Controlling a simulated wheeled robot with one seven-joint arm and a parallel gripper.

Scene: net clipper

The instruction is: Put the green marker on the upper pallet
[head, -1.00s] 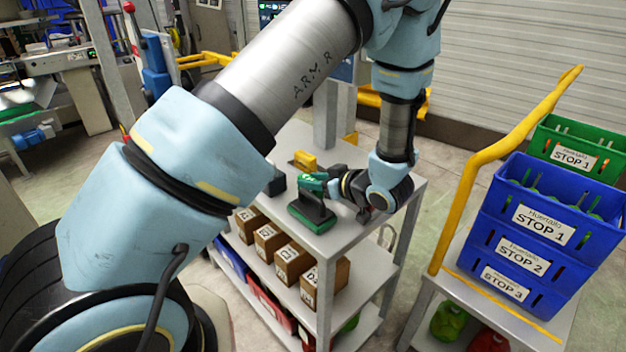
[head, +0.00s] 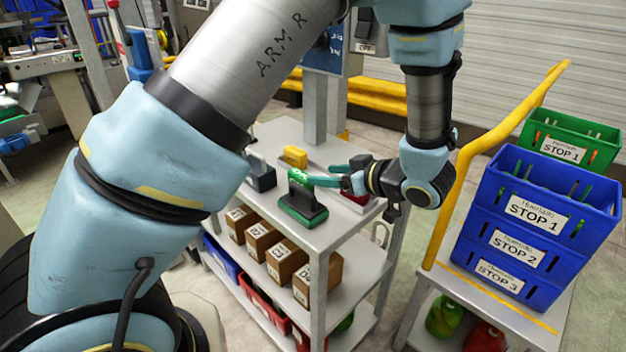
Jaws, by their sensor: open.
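The green marker (head: 303,209) is a stamp-like block with a green base, dark body and green top handle. It stands upright on the grey top shelf (head: 330,232) of a rack. My gripper (head: 318,176) reaches in from the right with its teal fingers spread, level with the marker's handle. The fingertips overlap or sit close beside the handle in the head view; I cannot tell whether they touch it. Nothing is held between the fingers. I cannot tell for sure which surface is the upper pallet.
A dark block (head: 261,173), a yellow block (head: 295,157) and a red item (head: 356,197), partly hidden by my gripper, share the shelf. Cardboard boxes (head: 262,240) fill the shelf below. A trolley with blue crates (head: 533,215) and a yellow handle (head: 463,190) stands right.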

